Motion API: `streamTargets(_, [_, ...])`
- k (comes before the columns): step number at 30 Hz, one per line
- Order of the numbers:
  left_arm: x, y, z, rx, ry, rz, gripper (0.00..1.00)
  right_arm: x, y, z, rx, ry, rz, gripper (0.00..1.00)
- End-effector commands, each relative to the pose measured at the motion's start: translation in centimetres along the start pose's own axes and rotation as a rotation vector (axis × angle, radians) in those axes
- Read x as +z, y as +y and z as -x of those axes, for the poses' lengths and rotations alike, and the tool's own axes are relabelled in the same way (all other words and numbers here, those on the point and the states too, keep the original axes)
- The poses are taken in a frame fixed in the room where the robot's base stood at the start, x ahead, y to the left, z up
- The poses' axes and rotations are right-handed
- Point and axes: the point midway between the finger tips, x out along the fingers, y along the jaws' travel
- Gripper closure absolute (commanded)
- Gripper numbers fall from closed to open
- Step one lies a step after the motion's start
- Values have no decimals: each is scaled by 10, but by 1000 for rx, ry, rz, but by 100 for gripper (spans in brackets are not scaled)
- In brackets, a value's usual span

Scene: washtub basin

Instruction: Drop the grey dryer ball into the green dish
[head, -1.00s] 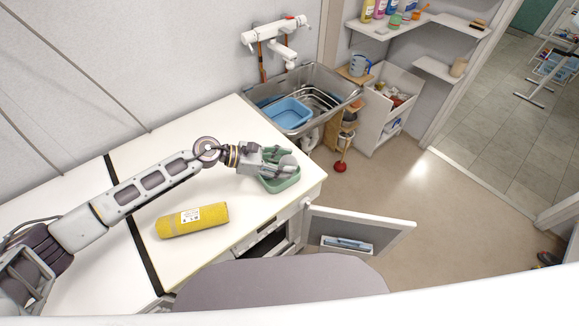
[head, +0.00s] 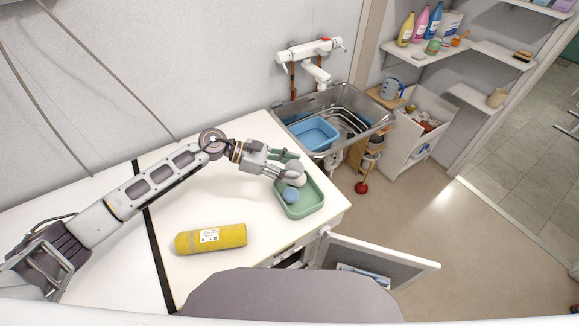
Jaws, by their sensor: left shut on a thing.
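My left gripper (head: 283,171) is at the back left of the green dish (head: 306,208), near the counter's right end. It is shut on the grey dryer ball (head: 297,172), which shows at its fingertips over the dish's back part. A blue ball (head: 291,195) lies in the dish, just in front of the grey ball. The gripper and ball hide part of the dish. I cannot tell how high the grey ball is above the dish floor. My right gripper is not in view.
A yellow roll with a white label (head: 211,238) lies at the front of the white counter (head: 190,205). Behind is a metal sink (head: 378,122) with a blue tub (head: 313,134). An open cabinet door (head: 385,262) juts out below the counter. The counter between roll and dish is clear.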

Motion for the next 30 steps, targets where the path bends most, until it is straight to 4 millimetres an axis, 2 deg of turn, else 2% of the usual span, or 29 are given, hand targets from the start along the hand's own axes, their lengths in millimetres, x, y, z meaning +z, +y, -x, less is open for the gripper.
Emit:
streamTargets(8, [-9, 0, -4, 1, 0, 2, 73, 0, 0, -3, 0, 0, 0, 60])
streamTargets(21, [-43, 0, -18, 0, -1, 1, 73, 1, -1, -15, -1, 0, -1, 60])
streamTargets(30, [-55, 0, -23, 1, 0, 1, 73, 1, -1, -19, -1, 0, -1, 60])
